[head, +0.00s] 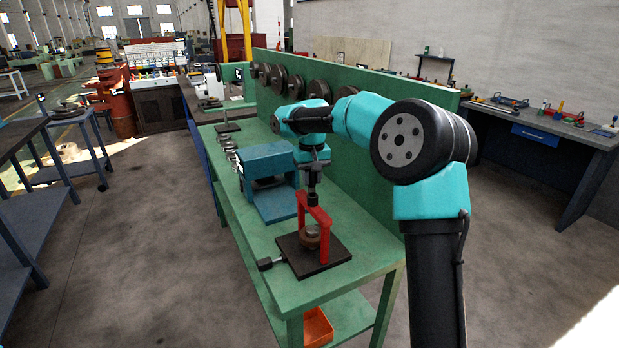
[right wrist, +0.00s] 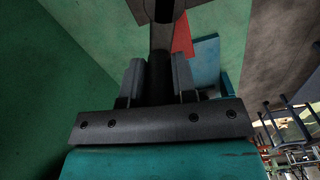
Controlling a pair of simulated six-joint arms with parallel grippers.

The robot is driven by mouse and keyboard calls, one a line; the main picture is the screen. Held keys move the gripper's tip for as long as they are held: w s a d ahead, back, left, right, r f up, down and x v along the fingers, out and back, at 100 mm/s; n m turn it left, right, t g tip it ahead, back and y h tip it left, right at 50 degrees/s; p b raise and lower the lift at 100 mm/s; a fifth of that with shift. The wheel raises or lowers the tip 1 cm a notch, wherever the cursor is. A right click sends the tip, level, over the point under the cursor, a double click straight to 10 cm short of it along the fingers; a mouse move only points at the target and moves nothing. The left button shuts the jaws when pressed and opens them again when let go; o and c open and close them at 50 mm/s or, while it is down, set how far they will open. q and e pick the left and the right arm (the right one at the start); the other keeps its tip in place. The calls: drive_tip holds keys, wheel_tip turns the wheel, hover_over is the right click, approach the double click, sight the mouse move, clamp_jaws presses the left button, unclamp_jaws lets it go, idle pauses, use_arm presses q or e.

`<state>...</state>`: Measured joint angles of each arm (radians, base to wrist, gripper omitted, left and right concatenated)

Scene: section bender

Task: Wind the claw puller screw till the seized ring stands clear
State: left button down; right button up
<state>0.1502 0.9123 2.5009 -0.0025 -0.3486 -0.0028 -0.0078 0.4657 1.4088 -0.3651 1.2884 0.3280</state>
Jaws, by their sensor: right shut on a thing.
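The red claw puller (head: 325,221) stands upright on a dark base plate (head: 334,253) near the front of the green bench. Between its legs sits a brownish round part (head: 311,232), which seems to be the seized ring; I cannot tell how far it has risen. My right gripper (head: 312,190) is above the puller, pointing down, shut on the top of the puller's screw. In the right wrist view the two fingers (right wrist: 157,80) close around a dark upright shaft, with part of the red puller (right wrist: 182,38) beyond. My left gripper is not in view.
A blue machine block (head: 268,165) stands on the bench just behind the puller. The green back panel (head: 370,140) with dark discs rises along the bench's right side. An orange bin (head: 317,327) sits below.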

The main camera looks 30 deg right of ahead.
idle(0.4)
drive_tip(key=o, duration=0.9)
drive_tip(key=shift+r, duration=0.1)
wheel_tip(320, 180, up, 17)
drive_tip(key=shift+r, duration=0.15)
idle(0.3)
